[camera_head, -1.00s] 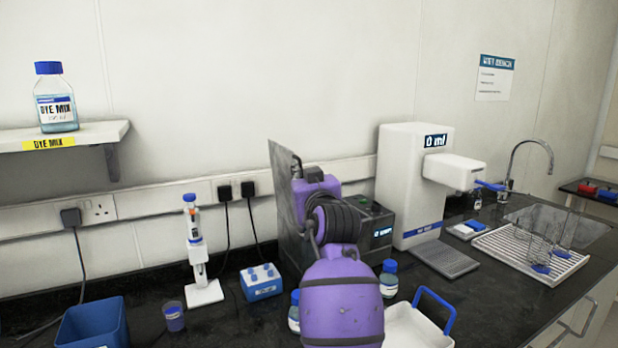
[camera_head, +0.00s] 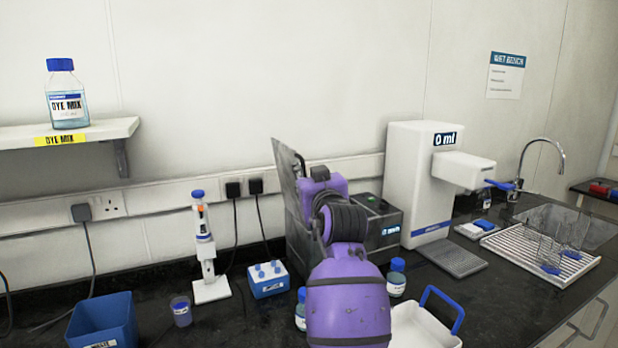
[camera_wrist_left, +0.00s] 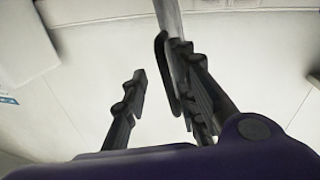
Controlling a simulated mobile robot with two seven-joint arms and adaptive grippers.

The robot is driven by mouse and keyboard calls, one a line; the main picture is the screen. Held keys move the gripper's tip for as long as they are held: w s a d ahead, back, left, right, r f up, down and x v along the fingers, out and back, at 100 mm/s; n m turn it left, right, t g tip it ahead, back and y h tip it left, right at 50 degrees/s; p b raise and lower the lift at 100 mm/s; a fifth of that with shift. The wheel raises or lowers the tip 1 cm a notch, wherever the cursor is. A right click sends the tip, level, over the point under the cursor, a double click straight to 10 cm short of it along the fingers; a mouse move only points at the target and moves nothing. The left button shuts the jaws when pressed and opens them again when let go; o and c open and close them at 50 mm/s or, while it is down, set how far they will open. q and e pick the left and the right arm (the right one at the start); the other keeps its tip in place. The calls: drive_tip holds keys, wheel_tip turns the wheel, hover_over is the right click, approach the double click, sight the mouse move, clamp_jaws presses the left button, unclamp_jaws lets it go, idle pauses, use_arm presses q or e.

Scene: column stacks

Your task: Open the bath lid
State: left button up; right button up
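The bath (camera_head: 382,232) is a dark box with a small lit display, behind my left arm in the head view. Its lid (camera_head: 292,205), a dark grey panel, stands upright at the box's left side, with a dark handle (camera_head: 300,164) near its top. My left wrist is close to the lid's right face and hides part of it and of the bath. In the left wrist view my left gripper (camera_wrist_left: 160,85) is open, its fingers apart. The black handle (camera_wrist_left: 164,70) and the lid's edge (camera_wrist_left: 168,15) are near the right finger; contact is unclear. My right gripper is out of view.
A white dispenser (camera_head: 415,175) stands right of the bath. Bottles (camera_head: 396,282) and a white tray with a blue handle (camera_head: 420,328) are at the front. A pipette stand (camera_head: 210,290), blue rack (camera_head: 268,284) and blue bin (camera_head: 102,325) are left. The sink is far right.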

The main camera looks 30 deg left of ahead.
use_arm(q)
drive_tip(key=v, duration=1.2)
drive_tip(key=shift+d+f, duration=0.1)
